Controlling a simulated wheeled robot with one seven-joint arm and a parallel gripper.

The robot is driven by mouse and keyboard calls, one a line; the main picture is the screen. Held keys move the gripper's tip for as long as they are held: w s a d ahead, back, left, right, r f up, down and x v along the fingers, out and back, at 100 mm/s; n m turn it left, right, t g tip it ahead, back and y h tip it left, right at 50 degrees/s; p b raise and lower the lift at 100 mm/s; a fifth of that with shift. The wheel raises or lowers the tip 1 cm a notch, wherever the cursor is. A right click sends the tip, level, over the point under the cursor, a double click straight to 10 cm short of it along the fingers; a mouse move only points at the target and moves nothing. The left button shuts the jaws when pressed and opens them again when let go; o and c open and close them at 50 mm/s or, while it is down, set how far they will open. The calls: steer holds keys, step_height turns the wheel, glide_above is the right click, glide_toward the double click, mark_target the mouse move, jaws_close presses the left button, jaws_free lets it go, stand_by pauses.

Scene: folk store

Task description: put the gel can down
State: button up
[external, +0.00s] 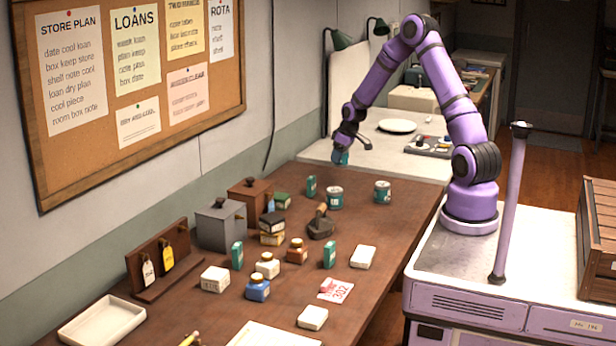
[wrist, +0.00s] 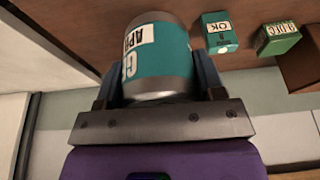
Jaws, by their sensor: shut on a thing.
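The gel can (wrist: 158,55) is a teal and silver can with a white label, partly readable. It sits between the two fingers of my gripper (wrist: 160,88) in the wrist view, and the fingers are shut on it. In the external view my gripper (external: 342,148) hangs at the far part of the brown table (external: 370,235), with a small teal part of the can showing below it. The can appears held above the surface; the exact gap cannot be told.
Two similar teal cans stand on the table, one at the left (external: 335,198) and one at the right (external: 382,192). A teal box (external: 311,187) stands left of them. A pale counter (external: 365,165) with a white plate (external: 397,126) lies behind. Bare table lies right of the cans.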

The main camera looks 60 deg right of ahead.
steer(key=s+f, duration=0.1)
steer(key=f, duration=0.1)
steer(key=s+f, duration=0.3)
steer(key=shift+d+f, duration=0.35)
steer(key=shift+f, duration=2.15)
steer(key=shift+f, duration=0.15)
steer(key=o, duration=1)
